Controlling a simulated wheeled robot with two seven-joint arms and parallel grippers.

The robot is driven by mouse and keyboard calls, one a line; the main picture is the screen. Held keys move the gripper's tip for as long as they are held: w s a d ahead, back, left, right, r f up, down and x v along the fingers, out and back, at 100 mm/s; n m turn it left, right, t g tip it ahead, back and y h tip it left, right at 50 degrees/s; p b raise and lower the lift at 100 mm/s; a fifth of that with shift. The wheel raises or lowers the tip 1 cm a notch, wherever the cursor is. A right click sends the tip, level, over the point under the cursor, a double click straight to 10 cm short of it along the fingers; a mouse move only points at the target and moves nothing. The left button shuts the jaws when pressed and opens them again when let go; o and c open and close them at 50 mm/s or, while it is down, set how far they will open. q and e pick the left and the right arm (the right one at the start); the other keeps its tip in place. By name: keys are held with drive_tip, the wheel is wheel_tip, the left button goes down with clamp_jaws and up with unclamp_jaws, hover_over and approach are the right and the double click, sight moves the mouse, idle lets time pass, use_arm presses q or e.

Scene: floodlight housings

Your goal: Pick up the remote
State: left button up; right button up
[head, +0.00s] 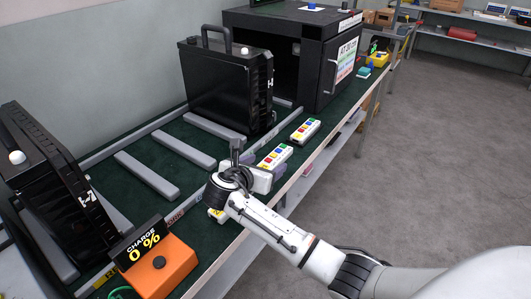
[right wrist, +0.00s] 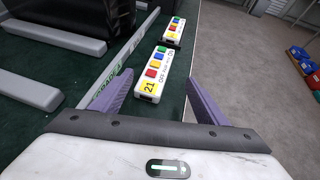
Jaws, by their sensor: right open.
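A white remote (head: 275,156) with coloured buttons lies on the green bench top, just beyond my right gripper (head: 264,165). In the right wrist view this remote (right wrist: 154,75) has a yellow label reading 21 and lies ahead of the two purple fingers. The fingers are open and apart, with nothing between them that I can see held. A second similar remote (head: 305,131) lies farther along the bench, also in the right wrist view (right wrist: 174,31). A third (head: 216,214) is partly hidden under my right arm. My left gripper is not in view.
Black housings stand at the left (head: 45,185) and middle (head: 228,85). A large black cabinet (head: 300,50) stands behind. Grey rails (head: 147,175) lie on the bench. An orange charge box (head: 160,268) is at the near edge. Open floor (head: 430,150) lies right.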

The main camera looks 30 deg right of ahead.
sight(276, 156)
drive_tip(key=x, duration=0.4)
drive_tip(key=shift+s+d+b, duration=0.15)
drive_tip(key=shift+d+b, duration=0.05)
drive_tip(key=shift+b, duration=0.15)
drive_tip(key=b+x, duration=0.1)
drive_tip(key=x, duration=0.4)
drive_tip(key=shift+w+a+r, duration=0.1)
drive_tip(key=shift+w, duration=0.25)
drive_tip(key=c, duration=1.3)
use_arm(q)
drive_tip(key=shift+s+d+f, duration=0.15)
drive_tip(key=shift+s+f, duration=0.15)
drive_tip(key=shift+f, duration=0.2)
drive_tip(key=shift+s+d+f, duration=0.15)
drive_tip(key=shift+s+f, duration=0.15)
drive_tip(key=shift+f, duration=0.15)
use_arm(e)
drive_tip(key=shift+c, duration=0.2)
